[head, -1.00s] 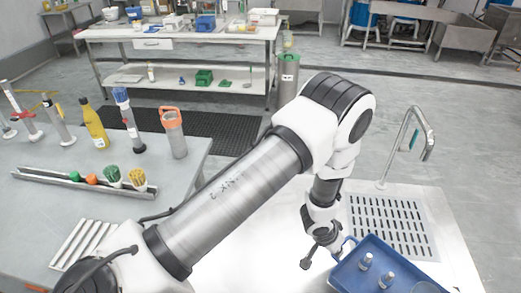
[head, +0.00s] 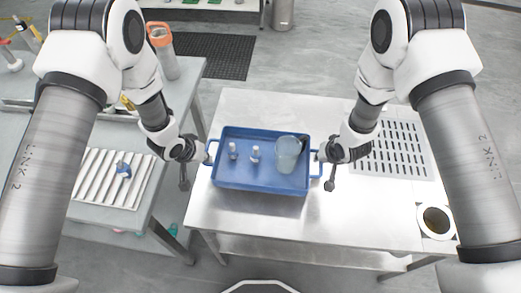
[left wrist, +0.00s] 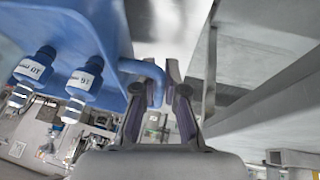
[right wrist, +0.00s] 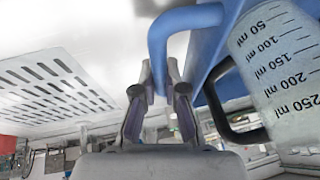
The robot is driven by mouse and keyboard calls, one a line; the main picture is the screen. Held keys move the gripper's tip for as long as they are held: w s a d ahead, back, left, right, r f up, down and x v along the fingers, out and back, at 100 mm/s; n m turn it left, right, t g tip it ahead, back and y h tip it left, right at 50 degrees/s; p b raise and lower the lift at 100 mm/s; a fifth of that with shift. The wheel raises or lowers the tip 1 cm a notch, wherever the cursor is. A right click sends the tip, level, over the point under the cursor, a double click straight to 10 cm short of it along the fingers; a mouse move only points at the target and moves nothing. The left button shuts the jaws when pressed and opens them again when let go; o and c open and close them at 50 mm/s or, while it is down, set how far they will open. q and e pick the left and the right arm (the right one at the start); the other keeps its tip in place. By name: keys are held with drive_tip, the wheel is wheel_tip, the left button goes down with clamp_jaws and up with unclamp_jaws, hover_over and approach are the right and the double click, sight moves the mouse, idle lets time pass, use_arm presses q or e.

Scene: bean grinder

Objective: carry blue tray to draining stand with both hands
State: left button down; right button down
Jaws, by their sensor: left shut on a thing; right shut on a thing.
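I cannot tell whether the tray touches the table. A slotted draining panel (head: 399,151) lies to the tray's right.
The metal table (head: 300,222) is bare in front of the tray. A round white-rimmed container with brown contents (head: 436,222) stands at the right. A ribbed white rack (head: 105,180) with a small blue item lies on the left table. An orange-topped cylinder (head: 163,52) stands behind it.

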sight(208, 172)
use_arm(q)
drive_tip(key=shift+s+a, duration=0.1)
drive_tip(key=shift+a, duration=0.05)
use_arm(e)
drive_tip(key=shift+d+f, duration=0.1)
use_arm(q)
drive_tip(key=shift+f, duration=0.15)
use_arm(e)
drive_tip(key=shift+f, duration=0.1)
